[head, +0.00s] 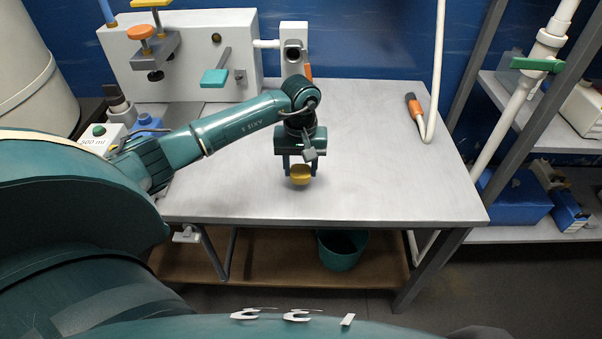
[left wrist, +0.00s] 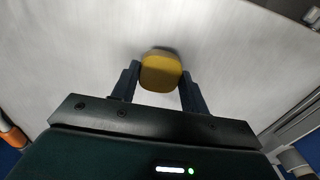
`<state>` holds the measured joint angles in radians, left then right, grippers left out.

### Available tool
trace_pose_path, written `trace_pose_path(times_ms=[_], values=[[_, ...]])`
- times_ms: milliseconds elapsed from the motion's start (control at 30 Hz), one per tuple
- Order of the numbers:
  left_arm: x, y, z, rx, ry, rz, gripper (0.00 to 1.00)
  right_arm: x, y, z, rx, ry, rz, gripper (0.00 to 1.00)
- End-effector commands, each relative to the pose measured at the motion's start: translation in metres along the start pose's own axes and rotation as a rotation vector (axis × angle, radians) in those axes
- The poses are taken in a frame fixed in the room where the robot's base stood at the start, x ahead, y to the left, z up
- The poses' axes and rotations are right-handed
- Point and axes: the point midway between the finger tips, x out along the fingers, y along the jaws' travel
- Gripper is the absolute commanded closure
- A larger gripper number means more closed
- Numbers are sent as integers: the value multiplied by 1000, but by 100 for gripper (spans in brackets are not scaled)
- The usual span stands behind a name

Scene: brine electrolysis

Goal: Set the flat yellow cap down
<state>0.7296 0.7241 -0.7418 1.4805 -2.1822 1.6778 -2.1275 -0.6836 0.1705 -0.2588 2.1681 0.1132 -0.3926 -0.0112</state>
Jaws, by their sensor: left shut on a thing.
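The flat yellow cap (head: 300,175) is between the fingers of my left gripper (head: 300,172), over the middle of the grey table (head: 390,170). In the left wrist view the yellow cap (left wrist: 161,72) sits between the two dark fingertips of the left gripper (left wrist: 160,85), which are shut on it. A small shadow shows beside the cap on the table surface. I cannot tell whether the cap touches the table or is just above it. My right gripper is not in view.
A white apparatus box (head: 195,62) with an orange knob and a teal lever stands at the back left. An orange-handled tool (head: 415,107) lies at the back right, beside a white hose (head: 437,70). The table's right and front parts are clear. A teal bucket (head: 342,251) stands below.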

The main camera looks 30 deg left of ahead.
Motion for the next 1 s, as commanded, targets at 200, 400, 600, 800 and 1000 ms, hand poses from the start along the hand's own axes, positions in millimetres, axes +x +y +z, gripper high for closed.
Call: trace_pose_path(times_ms=[200, 400, 600, 800, 1000], values=[[28, 0, 1, 0, -1, 1, 77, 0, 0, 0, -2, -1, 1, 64], [28, 0, 0, 1, 0, 1, 77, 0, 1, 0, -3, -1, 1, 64], [30, 0, 0, 1, 1, 0, 51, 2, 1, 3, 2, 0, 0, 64], [30, 0, 0, 1, 0, 0, 35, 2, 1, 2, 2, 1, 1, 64], [30, 0, 0, 1, 0, 0, 34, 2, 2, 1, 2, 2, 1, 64]])
